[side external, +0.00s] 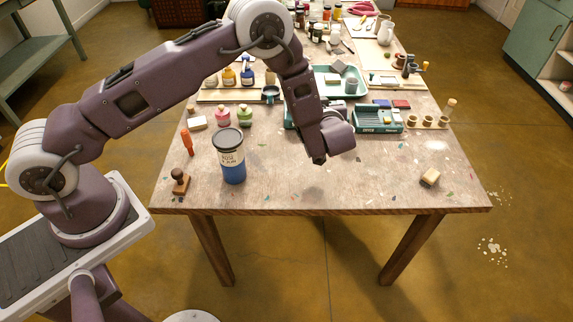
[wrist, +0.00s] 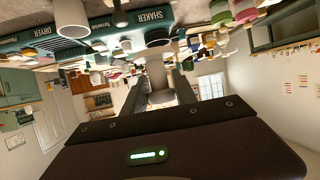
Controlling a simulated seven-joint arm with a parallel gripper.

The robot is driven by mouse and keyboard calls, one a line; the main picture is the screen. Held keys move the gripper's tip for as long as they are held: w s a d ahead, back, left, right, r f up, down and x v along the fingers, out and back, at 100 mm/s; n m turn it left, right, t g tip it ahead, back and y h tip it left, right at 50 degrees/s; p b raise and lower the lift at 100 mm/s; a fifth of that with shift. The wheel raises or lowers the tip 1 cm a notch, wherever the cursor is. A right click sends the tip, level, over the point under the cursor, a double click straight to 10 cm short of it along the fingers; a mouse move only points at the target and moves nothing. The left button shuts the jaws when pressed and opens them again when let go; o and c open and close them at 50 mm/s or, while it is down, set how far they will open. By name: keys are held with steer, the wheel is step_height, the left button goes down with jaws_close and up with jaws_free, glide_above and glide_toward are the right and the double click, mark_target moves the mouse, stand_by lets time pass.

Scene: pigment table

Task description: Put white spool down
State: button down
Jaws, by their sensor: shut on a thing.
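My gripper (wrist: 161,88) shows in the wrist view with its two dark fingers on either side of a pale, rounded thing, which looks like the white spool (wrist: 160,98). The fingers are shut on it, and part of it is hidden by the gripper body. In the side view my wrist hangs over the middle of the table (side external: 290,185), and the fingers and spool cannot be made out there. Whether the spool touches anything below it cannot be told.
The front middle is clear.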

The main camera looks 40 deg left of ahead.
steer(key=s+f+n+g+y, duration=0.2)
steer(key=s+n+g, duration=0.2)
steer(key=s, duration=0.4)
steer(key=shift+g, duration=0.4)
steer(key=f, duration=0.9)
steer(key=shift+s+a+f, duration=0.1)
steer(key=shift+a+f, duration=0.25)
steer(key=shift+f, duration=0.05)
steer(key=shift+f, duration=0.15)
steer(key=c, duration=1)
jaws_free()
